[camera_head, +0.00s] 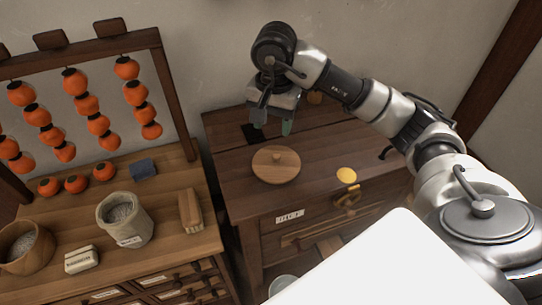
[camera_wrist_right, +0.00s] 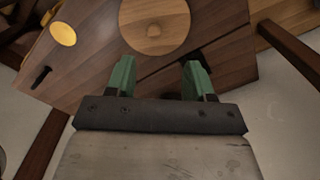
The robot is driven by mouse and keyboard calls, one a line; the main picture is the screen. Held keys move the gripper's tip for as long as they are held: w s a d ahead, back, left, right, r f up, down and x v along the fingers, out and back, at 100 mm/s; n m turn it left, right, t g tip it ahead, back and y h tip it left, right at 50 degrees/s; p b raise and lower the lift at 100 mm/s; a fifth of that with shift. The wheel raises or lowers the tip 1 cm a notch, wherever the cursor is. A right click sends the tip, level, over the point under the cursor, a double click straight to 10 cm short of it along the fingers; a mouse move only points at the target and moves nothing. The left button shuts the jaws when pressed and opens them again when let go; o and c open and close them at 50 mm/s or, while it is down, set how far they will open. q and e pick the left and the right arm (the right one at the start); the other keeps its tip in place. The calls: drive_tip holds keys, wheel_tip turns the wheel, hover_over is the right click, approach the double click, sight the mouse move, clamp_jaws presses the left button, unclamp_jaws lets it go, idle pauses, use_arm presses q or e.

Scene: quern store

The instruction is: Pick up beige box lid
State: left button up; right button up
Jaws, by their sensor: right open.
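A round, light-brown wooden lid with a small knob (camera_head: 276,166) lies flat on the dark wooden cabinet top; I take it for the beige box lid. It also shows at the top of the right wrist view (camera_wrist_right: 154,22), just beyond the fingertips. My right gripper (camera_head: 272,127) is open and empty, with green fingertips pointing down. It is over the back of the cabinet, behind the lid and apart from it. In the right wrist view the two fingers (camera_wrist_right: 158,72) stand apart with nothing between them. My left gripper is not in view.
The cabinet (camera_head: 230,189) also bears a yellow disc (camera_head: 346,175) and has a dark slot near its back left. At left, a lower wooden chest holds a grey pot (camera_head: 125,222), a wooden bowl (camera_head: 25,250), a pale block (camera_head: 81,260) and a rack of orange fruit (camera_head: 85,103).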

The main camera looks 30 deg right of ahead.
drive_tip(key=p, duration=0.1)
hover_over(276, 155)
wheel_tip(276, 155, down, 5)
drive_tip(key=shift+w+a+f, duration=0.1)
drive_tip(key=f+p, duration=0.1)
drive_tip(key=f, duration=0.1)
drive_tip(key=f+p, duration=0.1)
drive_tip(key=f, duration=0.1)
drive_tip(key=shift+d+f+p, duration=0.2)
drive_tip(key=shift+f+p, duration=0.1)
drive_tip(key=shift+f, duration=0.35)
clamp_jaws()
drive_tip(key=shift+r, duration=0.1)
